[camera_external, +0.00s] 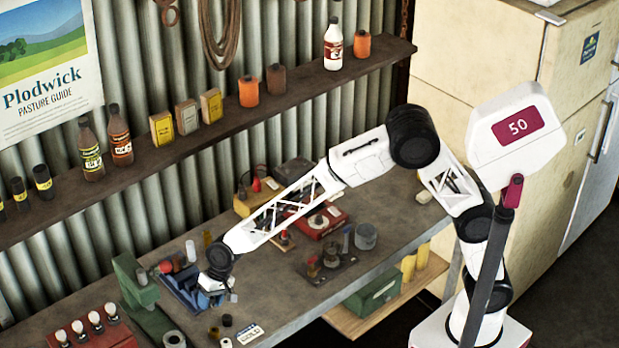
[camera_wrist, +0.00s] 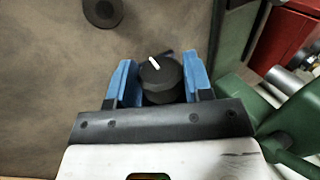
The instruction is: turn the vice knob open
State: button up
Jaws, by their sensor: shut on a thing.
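In the wrist view a round black knob (camera_wrist: 161,82) with a white pointer mark sits between the two blue fingers of my gripper (camera_wrist: 160,78). The fingers are shut on its left and right sides. The white mark tilts slightly up and to the left. In the external view my gripper (camera_external: 218,287) is low over the bench, and the knob cannot be made out there. A green vice-like body (camera_external: 135,283) stands to its left. Green metal parts (camera_wrist: 268,118) also show right of my gripper in the wrist view. What the knob is mounted on is hidden.
A blue object (camera_external: 180,288) stands close beside my gripper. A red box with bulbs (camera_external: 92,333) is at the lower left. Small dark caps (camera_external: 227,320) lie near the bench's front edge. A red toolbox (camera_external: 318,220) stands farther right. Bare bench (camera_external: 285,275) lies right of my gripper.

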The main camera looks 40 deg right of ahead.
jog(key=shift+a+h, duration=0.1)
jog(key=shift+h, duration=1.6)
jog(key=o, duration=0.9)
jog(key=shift+d+r, duration=0.15)
jog(key=shift+r, duration=1.15)
jog(key=shift+d+r, duration=0.2)
jog(key=shift+r, duration=1.1)
jog(key=shift+d+r, duration=0.15)
jog(key=shift+r, duration=1.15)
